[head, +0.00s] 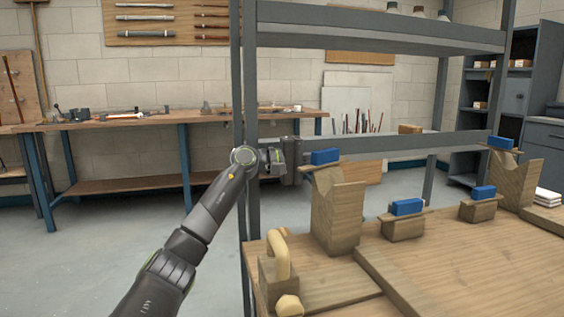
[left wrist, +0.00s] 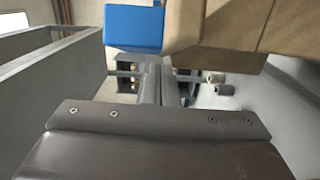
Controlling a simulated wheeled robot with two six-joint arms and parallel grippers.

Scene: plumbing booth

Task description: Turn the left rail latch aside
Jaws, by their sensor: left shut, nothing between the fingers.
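The left rail latch is a small wooden bar with a blue block (head: 325,156) on it. It sits on top of the tall notched wooden stand (head: 337,215) at the left of the bench. The blue block also shows at the top of the left wrist view (left wrist: 133,27), beside light brown wood. My left gripper (head: 299,167) is shut and empty, just left of the latch at about its height. I cannot tell whether the fingers touch it. My right gripper is not in view.
A grey rack post (head: 251,90) stands close beside my left arm. Another notched stand (head: 514,183) with a blue-topped latch (head: 501,143) is at the right. Two low blocks with blue tops (head: 407,207) (head: 484,192) lie between. A curved yellowish pipe (head: 279,256) stands at the front left.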

